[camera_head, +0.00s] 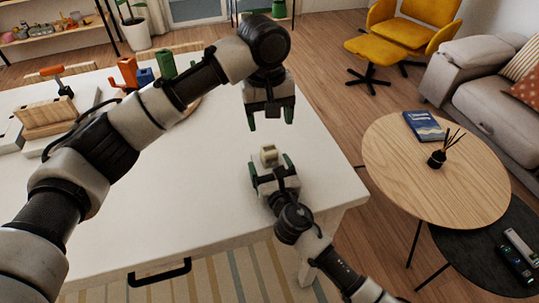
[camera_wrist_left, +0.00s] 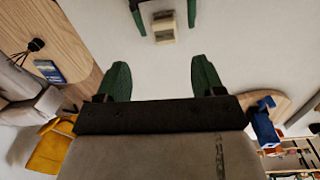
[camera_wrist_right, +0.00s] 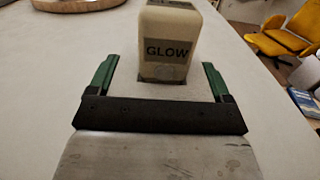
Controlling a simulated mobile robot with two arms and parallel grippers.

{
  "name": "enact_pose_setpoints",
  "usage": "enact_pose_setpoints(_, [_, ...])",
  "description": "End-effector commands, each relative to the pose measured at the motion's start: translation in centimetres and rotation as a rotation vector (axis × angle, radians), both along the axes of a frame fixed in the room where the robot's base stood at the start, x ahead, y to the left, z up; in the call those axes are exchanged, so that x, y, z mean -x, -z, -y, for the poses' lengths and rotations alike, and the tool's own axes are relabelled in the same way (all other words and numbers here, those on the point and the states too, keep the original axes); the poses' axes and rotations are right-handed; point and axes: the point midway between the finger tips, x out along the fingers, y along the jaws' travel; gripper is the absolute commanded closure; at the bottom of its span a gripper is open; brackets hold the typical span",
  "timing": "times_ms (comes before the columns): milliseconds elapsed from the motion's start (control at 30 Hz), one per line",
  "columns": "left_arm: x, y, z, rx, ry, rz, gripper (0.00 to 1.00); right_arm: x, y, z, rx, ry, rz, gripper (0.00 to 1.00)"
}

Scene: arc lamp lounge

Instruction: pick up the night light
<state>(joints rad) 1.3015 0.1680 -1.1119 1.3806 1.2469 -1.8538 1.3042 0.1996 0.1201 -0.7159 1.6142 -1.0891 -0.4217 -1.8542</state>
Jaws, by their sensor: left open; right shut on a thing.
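The night light is a small cream block with a dark "GLOW" label, clear in the right wrist view (camera_wrist_right: 168,45). It also shows in the head view (camera_head: 269,155) and at the top of the left wrist view (camera_wrist_left: 163,27). My right gripper (camera_head: 268,168) is shut on the night light, with green fingers on either side of it, over the white table (camera_head: 225,200). My left gripper (camera_head: 271,118) is open and empty, above and beyond the night light in the head view. The night light's lower part is hidden by my right gripper.
Wooden holders (camera_head: 45,116) and coloured blocks, including a green one (camera_head: 166,65), stand at the table's far left. A round wooden table (camera_head: 430,190) with a blue book (camera_head: 424,126) and a reed diffuser (camera_head: 437,158) is at the right. The table's middle is clear.

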Motion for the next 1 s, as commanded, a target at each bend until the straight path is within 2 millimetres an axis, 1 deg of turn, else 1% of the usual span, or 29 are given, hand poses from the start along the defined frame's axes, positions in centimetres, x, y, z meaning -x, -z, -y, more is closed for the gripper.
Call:
enact_pose_setpoints(100, [-0.1, -0.4, 0.1, -0.049, -0.08, 0.001, 0.32, 0.0, 0.1, 0.1, 0.001, 0.001, -0.002, 0.55])
enact_pose_setpoints(167, [-0.1, -0.1, 0.1, -0.062, -0.101, 0.0, 0.32, 0.0, 0.1, 0.1, 0.001, 0.001, -0.002, 0.55])
enact_pose_setpoints(267, [-0.1, 1.2, 0.1, -0.068, -0.114, -0.001, 0.32, 0.0, 0.1, 0.1, 0.001, 0.001, -0.002, 0.55])
enact_pose_setpoints(400, [-0.1, 3.8, 0.0, -0.067, -0.113, 0.0, 0.32, 0.0, 0.1, 0.1, 0.001, 0.001, -0.002, 0.55])
enact_pose_setpoints(500, [-0.1, 5.3, 0.1, -0.066, -0.111, 0.0, 0.32, 0.0, 0.1, 0.1, 0.001, 0.001, -0.002, 0.55])
enact_pose_setpoints(733, [-0.1, 7.0, 0.0, -0.065, -0.11, 0.0, 0.32, 0.0, 0.1, 0.1, 0.002, 0.001, -0.002, 0.55])
enact_pose_setpoints(1000, [0.1, 10.8, -0.1, -0.065, -0.111, -0.001, 0.32, 0.0, 0.1, 0.1, 0.002, 0.001, -0.002, 0.55])
